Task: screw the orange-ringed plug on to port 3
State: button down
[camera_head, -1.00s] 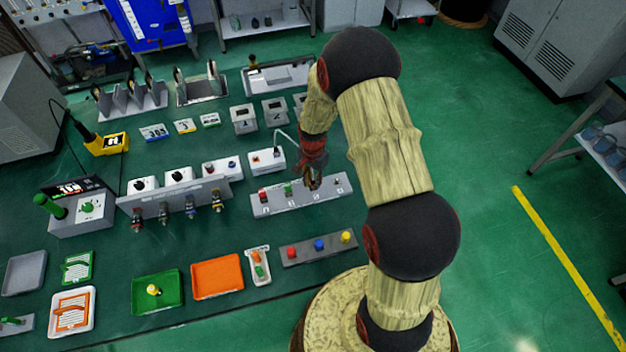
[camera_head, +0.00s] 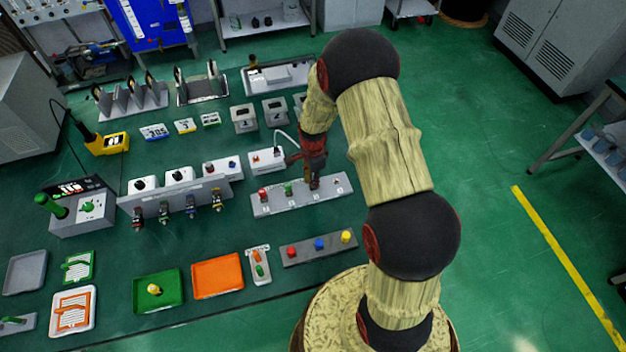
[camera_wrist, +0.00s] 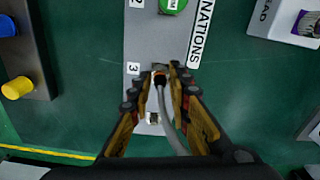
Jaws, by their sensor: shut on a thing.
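In the wrist view, my gripper (camera_wrist: 160,72) is shut on the orange-ringed plug (camera_wrist: 160,80), with one finger on each side. The plug shows a dark top and a bit of orange, and a grey cable (camera_wrist: 169,122) runs from it back toward my wrist. The plug is over the grey port strip (camera_wrist: 143,46), beside the printed 3. Port 3 is hidden under the plug, so I cannot tell whether the threads are engaged. In the head view, my gripper (camera_head: 314,182) points down at the right part of the strip (camera_head: 263,209).
A green cap (camera_wrist: 173,5) sits farther along the strip, and a bare metal connector (camera_wrist: 153,118) shows behind the plug. A white box (camera_head: 267,160) with a cable stands behind the strip. A grey bar (camera_head: 300,255) with coloured knobs lies in front.

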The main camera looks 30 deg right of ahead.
jog(key=c, duration=1.6)
grip_release()
jog(key=shift+c, duration=0.2)
notch_tip(320, 180, up, 12)
